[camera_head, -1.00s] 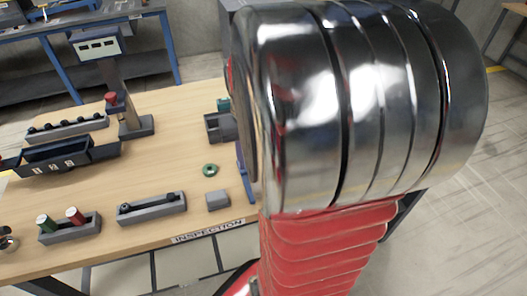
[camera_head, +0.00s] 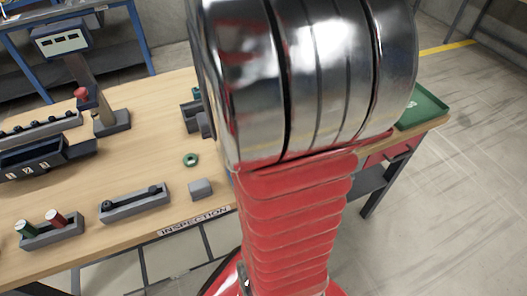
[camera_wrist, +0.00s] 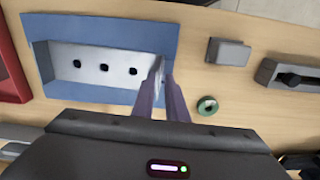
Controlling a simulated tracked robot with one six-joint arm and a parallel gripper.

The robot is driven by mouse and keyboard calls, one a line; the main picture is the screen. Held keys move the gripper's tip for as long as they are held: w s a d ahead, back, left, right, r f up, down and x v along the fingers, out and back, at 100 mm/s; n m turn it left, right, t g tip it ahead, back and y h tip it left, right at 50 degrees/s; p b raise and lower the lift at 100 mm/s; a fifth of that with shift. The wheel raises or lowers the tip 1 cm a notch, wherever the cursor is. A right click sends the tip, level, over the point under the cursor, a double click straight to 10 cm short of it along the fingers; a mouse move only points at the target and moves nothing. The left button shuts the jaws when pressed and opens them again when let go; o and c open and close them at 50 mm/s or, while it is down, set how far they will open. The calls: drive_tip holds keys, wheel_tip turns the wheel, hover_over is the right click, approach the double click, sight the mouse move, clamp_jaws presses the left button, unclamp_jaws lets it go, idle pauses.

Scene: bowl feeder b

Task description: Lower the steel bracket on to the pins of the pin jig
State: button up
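In the wrist view a pale steel bracket (camera_wrist: 88,67) shows as a plate with three dark holes and a thin bright upright edge at its right end. My gripper (camera_wrist: 161,76) has its two purple fingers close together on that edge, shut on the bracket. A blue frame or tray (camera_wrist: 100,96) surrounds the plate in this view; whether the plate touches it I cannot tell. No pins show through the holes. In the head view my arm hides the gripper and bracket. A grey block with two dark pegs (camera_head: 135,203) stands on the table; I cannot tell whether it is the pin jig.
A green ring (camera_head: 190,160) and a small grey block (camera_head: 200,188) lie near the bracket. A holder with a green and a red cylinder (camera_head: 42,236) stands at the front left. A dark bin (camera_head: 32,162) and a post with a display (camera_head: 62,40) stand farther back.

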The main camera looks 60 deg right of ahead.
clamp_jaws()
idle(1.2)
drive_tip(key=shift+r, duration=0.1)
wheel_tip(320, 180, up, 10)
idle(0.5)
idle(0.5)
